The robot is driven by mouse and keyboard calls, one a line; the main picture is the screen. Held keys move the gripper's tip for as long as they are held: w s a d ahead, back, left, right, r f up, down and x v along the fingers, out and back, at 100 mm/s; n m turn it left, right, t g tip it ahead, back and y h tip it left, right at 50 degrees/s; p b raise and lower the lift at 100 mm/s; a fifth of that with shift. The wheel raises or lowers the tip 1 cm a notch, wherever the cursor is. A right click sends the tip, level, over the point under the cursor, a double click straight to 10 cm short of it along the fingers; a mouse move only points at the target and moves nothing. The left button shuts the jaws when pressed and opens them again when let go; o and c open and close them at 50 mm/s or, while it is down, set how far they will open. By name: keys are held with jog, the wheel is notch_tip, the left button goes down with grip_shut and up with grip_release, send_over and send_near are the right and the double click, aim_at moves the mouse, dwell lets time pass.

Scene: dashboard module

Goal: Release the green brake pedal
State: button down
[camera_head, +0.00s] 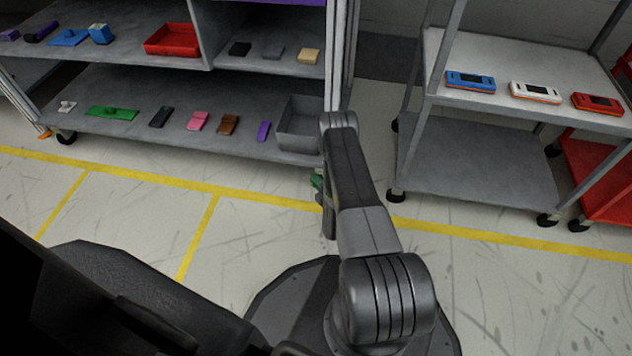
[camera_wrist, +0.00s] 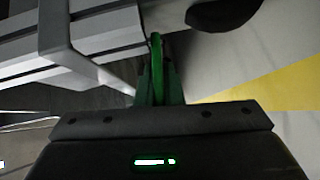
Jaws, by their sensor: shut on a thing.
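In the wrist view, the green brake pedal (camera_wrist: 156,46) is a narrow, bright green curved bar. My gripper (camera_wrist: 158,72) has dark green fingers, which are closed on either side of the bar's near end. The pedal's far end runs up beside the grey shelf unit's frame, near a black wheel (camera_wrist: 222,10). In the head view, my gripper (camera_head: 318,183) is low at the shelf unit's right front corner, mostly behind my own arm. A small green part shows there; I cannot tell whether it is finger or pedal.
The grey shelf unit (camera_head: 175,138) holds several small coloured parts, a red tray (camera_head: 172,39) and a grey bin (camera_head: 299,124). To the right stands a wheeled grey cart (camera_head: 478,170) with handheld devices on top. The floor in front, with yellow lines (camera_head: 260,198), is clear.

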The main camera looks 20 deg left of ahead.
jog(key=shift+r+m+g+h+p, duration=0.3)
jog(key=shift+m+h+p, duration=0.1)
jog(key=c, duration=1.6)
grip_release()
jog(key=shift+o, duration=0.2)
jog(key=shift+f, duration=0.1)
